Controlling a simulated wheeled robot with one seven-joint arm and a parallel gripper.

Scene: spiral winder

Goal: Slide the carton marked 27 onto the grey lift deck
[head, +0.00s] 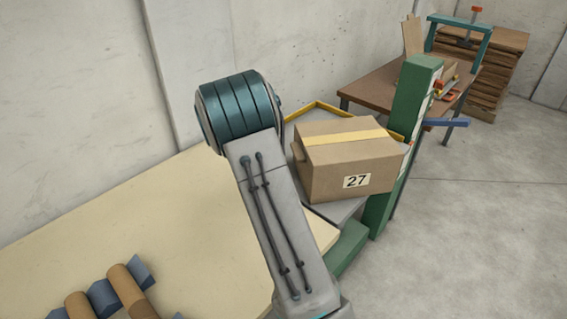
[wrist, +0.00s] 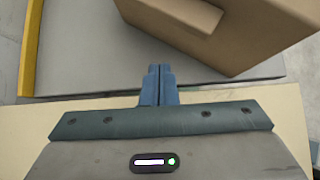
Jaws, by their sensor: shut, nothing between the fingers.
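The carton marked 27 (head: 340,172) is a brown box with a yellow tape strip and a white number label. It sits upright on the grey lift deck (head: 340,211), which has a yellow rim on its far side. The carton also shows at the top of the wrist view (wrist: 240,30), above the grey deck (wrist: 80,60). My gripper (wrist: 159,70) is shut and empty, its blue fingers together over the deck's near edge, a little apart from the carton in the picture. In the head view my arm hides the gripper and part of the deck.
A pale table (head: 150,210) lies beside the deck, with blue and tan rollers (head: 105,290) at its front. A green post (head: 412,95) stands right of the carton. A brown workbench (head: 385,88) and stacked boards (head: 490,75) are behind. The floor at right is clear.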

